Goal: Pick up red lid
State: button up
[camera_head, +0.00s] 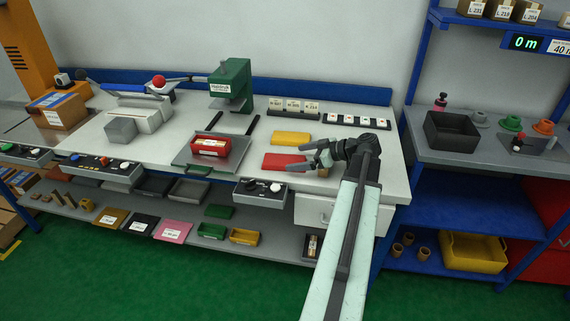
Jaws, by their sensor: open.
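The red lid (279,162) lies flat on the white workbench, right of the middle, as a thin red rectangle. My gripper (303,156) is open at its right end, with the fingers pointing left. One finger is beyond the lid's far right corner and the other overlaps its near right part in the picture. I cannot tell how high the fingers are above the lid or whether they touch it. Part of the lid's right end is hidden by the gripper.
A yellow lid (291,138) lies just behind the red one. A red bin (211,145) sits on a grey plate to the left, before a green press (233,85). Labelled boxes (293,106) and a black strip (356,121) stand behind. A control box (261,191) is at the front edge.

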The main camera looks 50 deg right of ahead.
aim_at(286, 160)
jog(key=b+x, duration=0.1)
jog(key=x, duration=0.1)
jog(key=b+x, duration=0.1)
jog(key=x, duration=0.1)
jog(key=shift+d+f, duration=0.1)
jog(key=shift+f, duration=0.35)
jog(key=shift+w+b, duration=0.35)
jog(key=shift+w, duration=0.05)
jog(key=c, duration=1.5)
